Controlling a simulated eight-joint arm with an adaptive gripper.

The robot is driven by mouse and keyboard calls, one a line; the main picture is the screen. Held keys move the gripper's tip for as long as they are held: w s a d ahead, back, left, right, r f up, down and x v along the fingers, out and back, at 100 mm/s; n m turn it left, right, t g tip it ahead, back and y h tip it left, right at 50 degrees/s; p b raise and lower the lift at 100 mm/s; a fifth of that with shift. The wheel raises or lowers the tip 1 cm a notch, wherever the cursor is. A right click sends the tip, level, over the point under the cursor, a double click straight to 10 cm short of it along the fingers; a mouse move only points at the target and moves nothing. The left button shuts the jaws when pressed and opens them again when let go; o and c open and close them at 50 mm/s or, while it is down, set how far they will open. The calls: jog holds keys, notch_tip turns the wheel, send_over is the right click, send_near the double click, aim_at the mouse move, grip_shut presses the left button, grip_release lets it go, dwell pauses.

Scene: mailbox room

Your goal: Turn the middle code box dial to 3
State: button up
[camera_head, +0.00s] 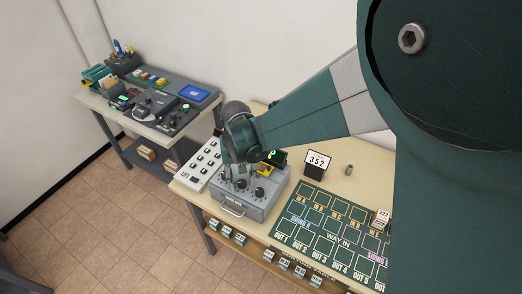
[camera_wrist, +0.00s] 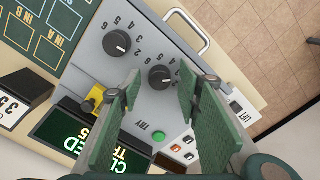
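The grey code box (camera_head: 235,203) stands on the near table. It also fills the middle of the wrist view (camera_wrist: 143,30). Its middle dial (camera_wrist: 160,77) is a black knob among printed numbers; which number it points at is not clear. Another black dial (camera_wrist: 117,43) sits up-left of it in the wrist view. The third dial is not visible there, likely behind a finger. My gripper (camera_wrist: 160,74) is open and points down at the box, with its fingertips on either side of the middle dial. I see no clear contact. A small card (camera_head: 318,160) reads 352.
A yellow part (camera_wrist: 92,98), a green TRY button (camera_wrist: 158,135) and a dark screen (camera_wrist: 78,133) with green text lie near the fingers. A white LIFT panel (camera_head: 200,163) adjoins the box. A green sorting board (camera_head: 330,225) lies right of it.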

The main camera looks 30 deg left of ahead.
aim_at(243, 182)
jog(key=shift+r, duration=0.1)
notch_tip(243, 182, up, 12)
dwell(0.9)
dwell(0.3)
jog(key=w+d+r+m+t+y+b, duration=0.1)
jog(key=w+d+r, duration=0.15)
jog(key=d, duration=0.75)
jog(key=w+d+r+m+t+b, duration=0.1)
jog(key=w+d+r, duration=0.15)
jog(key=d, duration=0.75)
jog(key=w+d+r+m+t+y+b, duration=0.1)
jog(key=w+d+r+m, duration=0.15)
jog(key=d, duration=0.75)
jog(key=s+d+f+m+t+b, duration=0.1)
jog(key=s+d, duration=0.2)
jog(key=d, duration=0.6)
jog(key=s+d+m+t+h, duration=0.1)
jog(key=s+d, duration=0.2)
jog(key=d, duration=0.6)
jog(key=s+d+f+m+t+h+b, duration=0.1)
jog(key=s+d+t, duration=0.1)
jog(key=d, duration=0.8)
jog(key=shift+s+f+b, duration=0.3)
jog(key=shift+s, duration=0.45)
